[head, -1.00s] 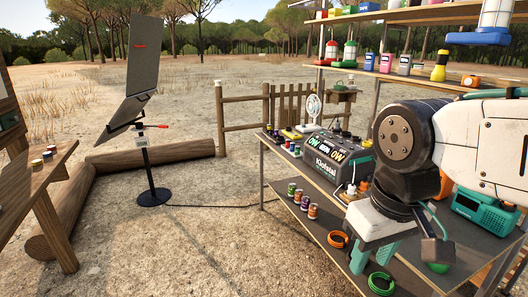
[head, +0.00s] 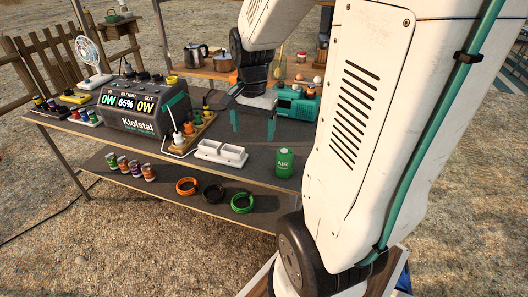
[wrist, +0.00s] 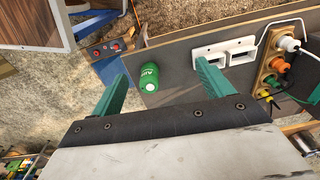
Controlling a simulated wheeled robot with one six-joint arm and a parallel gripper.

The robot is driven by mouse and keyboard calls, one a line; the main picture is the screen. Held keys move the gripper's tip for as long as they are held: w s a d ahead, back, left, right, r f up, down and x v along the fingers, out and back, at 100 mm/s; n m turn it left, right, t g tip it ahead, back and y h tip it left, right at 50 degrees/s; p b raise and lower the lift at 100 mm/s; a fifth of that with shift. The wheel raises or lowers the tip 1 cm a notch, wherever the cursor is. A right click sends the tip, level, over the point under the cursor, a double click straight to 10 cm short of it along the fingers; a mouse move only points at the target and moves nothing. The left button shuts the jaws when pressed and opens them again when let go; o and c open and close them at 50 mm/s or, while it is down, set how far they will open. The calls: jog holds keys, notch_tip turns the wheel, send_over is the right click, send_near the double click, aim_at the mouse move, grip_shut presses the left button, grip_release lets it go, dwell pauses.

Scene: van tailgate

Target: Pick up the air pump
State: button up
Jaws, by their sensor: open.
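The air pump (head: 285,163) looks to be the small green cylinder with a white label and dark green cap. It stands upright near the front edge of the dark tabletop (head: 150,146). My gripper (head: 253,123) is open and empty over the table, its two teal fingers pointing down, to the left of and above the green cylinder in the head view. In the wrist view the green cylinder (wrist: 149,78) shows between the fingers of my gripper (wrist: 163,71), nearer the left one and apart from both.
A white two-part tray (head: 220,152) sits left of the cylinder. A board with coloured plugs (head: 190,130) and a grey power station (head: 142,108) stand farther left. A teal radio (head: 297,103) is behind. Cable rings (head: 243,203) lie on the lower shelf.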

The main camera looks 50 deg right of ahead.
aim_at(285, 152)
jog(key=d+f+m, duration=0.2)
jog(key=d+f, duration=0.1)
jog(key=d, duration=0.1)
jog(key=d+f+m, duration=0.3)
jog(key=d+f, duration=0.1)
jog(key=d, duration=0.1)
jog(key=d+f+m, duration=0.3)
jog(key=d+f, duration=0.1)
jog(key=shift+s+d+f+g, duration=0.15)
jog(key=shift+s+g, duration=0.1)
jog(key=shift+g, duration=0.05)
jog(key=shift+m, duration=0.4)
jog(key=f, duration=0.5)
jog(key=d+f, duration=0.1)
jog(key=f, duration=0.2)
jog(key=shift+s+f, duration=0.15)
jog(key=shift+f, duration=0.1)
jog(key=c, duration=1.3)
